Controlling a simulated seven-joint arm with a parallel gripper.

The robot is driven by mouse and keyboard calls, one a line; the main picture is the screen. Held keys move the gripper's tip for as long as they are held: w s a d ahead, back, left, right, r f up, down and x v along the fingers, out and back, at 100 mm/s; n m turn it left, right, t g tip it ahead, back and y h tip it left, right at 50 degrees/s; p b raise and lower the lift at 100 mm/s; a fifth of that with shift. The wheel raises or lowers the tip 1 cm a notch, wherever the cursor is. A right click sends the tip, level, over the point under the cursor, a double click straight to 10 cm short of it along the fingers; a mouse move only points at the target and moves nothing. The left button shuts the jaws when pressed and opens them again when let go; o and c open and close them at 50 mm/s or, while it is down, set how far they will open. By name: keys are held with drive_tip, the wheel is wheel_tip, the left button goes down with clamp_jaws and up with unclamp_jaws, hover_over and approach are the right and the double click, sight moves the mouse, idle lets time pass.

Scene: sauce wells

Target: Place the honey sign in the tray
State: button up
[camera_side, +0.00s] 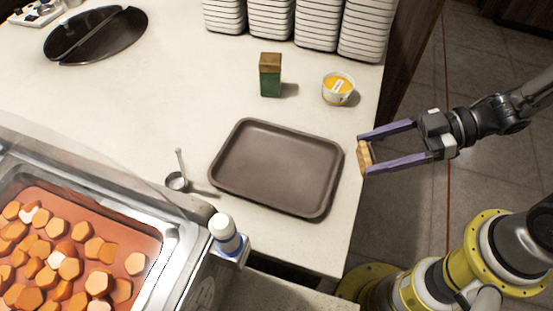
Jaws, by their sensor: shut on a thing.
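My gripper (363,157) has two purple fingers and is at the right, beyond the table's right edge. It is shut on a small honey-coloured block with a wood-like look, which I take to be the honey sign (365,153); no lettering on it can be read. The sign is held between the fingertips, apart from the tray and to the right of it. The brown rectangular tray (275,167) lies flat and empty on the table, near its right edge.
A green block with a wooden top (270,78) and a white cup with yellow contents (338,89) stand behind the tray. A small metal scoop (176,180) lies left of it. A white-capped bottle (225,232) stands in front, beside the food pan (120,240).

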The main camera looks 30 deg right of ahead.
drive_tip(key=shift+s+a+r, duration=0.1)
drive_tip(key=shift+s+r, duration=0.1)
drive_tip(key=shift+s, duration=0.05)
drive_tip(key=shift+w+a, duration=0.2)
drive_tip(key=w+a+f, duration=0.4)
drive_tip(key=w+a, duration=0.1)
drive_tip(key=w, duration=0.2)
hover_over(299, 172)
wheel_tip(299, 172, down, 6)
drive_tip(key=shift+s+r, duration=0.15)
drive_tip(key=shift+r, duration=0.05)
drive_tip(key=shift+f, duration=1.6)
drive_tip(key=shift+f, duration=0.15)
drive_tip(key=o, duration=1.3)
drive_tip(key=shift+c, duration=0.2)
